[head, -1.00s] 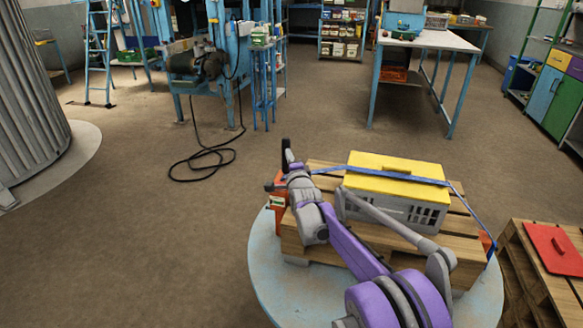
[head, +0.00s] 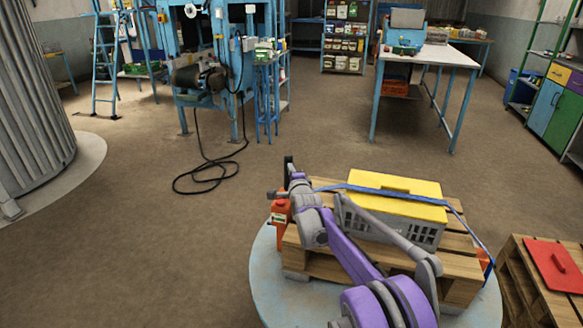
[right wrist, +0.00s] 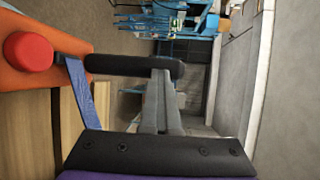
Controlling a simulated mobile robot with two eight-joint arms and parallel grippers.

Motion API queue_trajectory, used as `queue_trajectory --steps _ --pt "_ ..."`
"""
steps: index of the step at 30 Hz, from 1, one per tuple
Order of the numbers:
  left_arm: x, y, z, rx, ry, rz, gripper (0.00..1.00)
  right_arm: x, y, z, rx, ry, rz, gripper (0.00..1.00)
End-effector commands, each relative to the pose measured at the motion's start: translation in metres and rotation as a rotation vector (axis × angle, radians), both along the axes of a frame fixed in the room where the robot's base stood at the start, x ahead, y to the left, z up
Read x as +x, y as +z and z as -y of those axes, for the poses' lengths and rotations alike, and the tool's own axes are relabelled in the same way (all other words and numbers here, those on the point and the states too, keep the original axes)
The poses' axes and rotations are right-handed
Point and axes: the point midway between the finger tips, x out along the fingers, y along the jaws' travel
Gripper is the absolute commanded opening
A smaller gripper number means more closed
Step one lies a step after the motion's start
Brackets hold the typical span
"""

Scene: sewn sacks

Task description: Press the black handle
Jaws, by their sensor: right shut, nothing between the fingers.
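The black handle (head: 289,166) stands upright above an orange device (head: 281,208) at the left edge of the pallet. In the right wrist view the handle (right wrist: 125,66) lies across the tips of my right gripper (right wrist: 164,78). Its closed grey fingers reach the handle; whether they touch it I cannot tell. In the head view my right gripper (head: 292,180) is small, shut and close beside the handle, at the end of the purple and grey arm. The orange device with its red knob (right wrist: 28,52) shows at left in the wrist view. My left gripper is out of view.
A grey crate with a yellow lid (head: 420,198) sits on the wooden pallet (head: 458,270), crossed by a blue strap (head: 345,187). The pallet rests on a round light-blue platform (head: 268,280). Another pallet with a red lid (head: 555,262) stands at right. Floor is open at left.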

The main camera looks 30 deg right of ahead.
Motion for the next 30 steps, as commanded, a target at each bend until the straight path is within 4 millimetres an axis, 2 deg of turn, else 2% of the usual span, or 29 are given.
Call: queue_trajectory --steps 1,6,30 --pt "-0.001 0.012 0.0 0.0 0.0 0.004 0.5 0.001 0.007 0.003 0.013 -0.001 -0.008 0.0" --pt "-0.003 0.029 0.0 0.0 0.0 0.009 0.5 0.005 0.007 0.008 0.051 -0.002 -0.042 0.0" --pt "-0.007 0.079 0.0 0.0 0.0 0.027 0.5 0.022 0.006 0.028 0.225 -0.002 -0.19 0.0"
